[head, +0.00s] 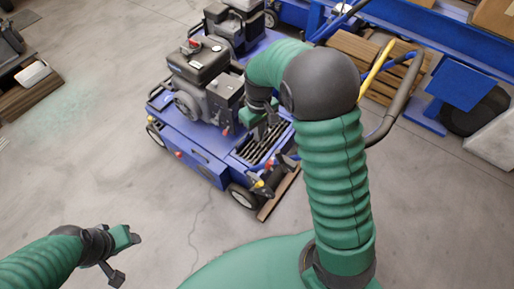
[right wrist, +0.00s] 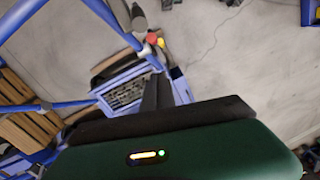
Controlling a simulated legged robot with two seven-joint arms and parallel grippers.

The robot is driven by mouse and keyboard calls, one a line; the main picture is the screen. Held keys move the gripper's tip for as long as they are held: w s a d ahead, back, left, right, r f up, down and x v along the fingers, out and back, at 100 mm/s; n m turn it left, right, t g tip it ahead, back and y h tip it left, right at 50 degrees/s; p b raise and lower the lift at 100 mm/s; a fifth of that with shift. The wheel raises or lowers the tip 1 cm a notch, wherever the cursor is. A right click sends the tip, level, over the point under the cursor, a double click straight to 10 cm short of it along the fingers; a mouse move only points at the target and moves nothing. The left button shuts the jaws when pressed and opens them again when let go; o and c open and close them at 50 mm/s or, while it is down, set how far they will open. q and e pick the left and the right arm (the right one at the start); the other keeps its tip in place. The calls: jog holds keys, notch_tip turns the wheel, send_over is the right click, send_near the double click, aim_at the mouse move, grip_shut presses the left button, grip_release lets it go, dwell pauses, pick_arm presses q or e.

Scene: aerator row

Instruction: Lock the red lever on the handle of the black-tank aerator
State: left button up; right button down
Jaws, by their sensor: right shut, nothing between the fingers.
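The aerator nearest me is a blue machine with a black engine and tank (head: 198,60). Its dark curved handle (head: 403,98) reaches out to the right, partly hidden behind my right arm. A yellow lever (head: 378,65) shows by the handle. I cannot make out a red lever on the handle. My right gripper (head: 268,124) is over the blue deck, apart from the handle. In the right wrist view its dark fingers (right wrist: 158,90) are shut and empty. My left gripper (head: 126,252) is low at the left over the floor, its finger gap unclear.
A second aerator (head: 233,22) stands close behind. A red knob (right wrist: 151,38) and a yellow knob (right wrist: 160,43) show beyond the fingers in the right wrist view. Blue tubes (right wrist: 98,22) cross its left side. Wooden slats (head: 352,62) stand behind the handle. The floor (head: 90,150) at left is mostly clear.

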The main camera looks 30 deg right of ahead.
aim_at(268, 167)
pick_arm(q)
jog(key=shift+a+r, duration=0.35)
pick_arm(e)
jog(key=shift+w+r+n, duration=0.25)
jog(key=shift+w+n, duration=0.05)
jog(key=shift+w, duration=0.7)
pick_arm(q)
jog(key=shift+s, duration=0.1)
pick_arm(e)
jog(key=shift+f, duration=0.1)
pick_arm(q)
jog(key=b+x, duration=0.2)
jog(key=s+b+x, duration=0.1)
jog(key=b+x, duration=0.1)
jog(key=shift+f, duration=0.1)
pick_arm(e)
jog(key=s+f, duration=0.4)
jog(key=f, duration=0.6)
jog(key=shift+s+d+f, duration=0.25)
jog(key=shift+s+d, duration=0.1)
pick_arm(q)
jog(key=shift+w, duration=0.1)
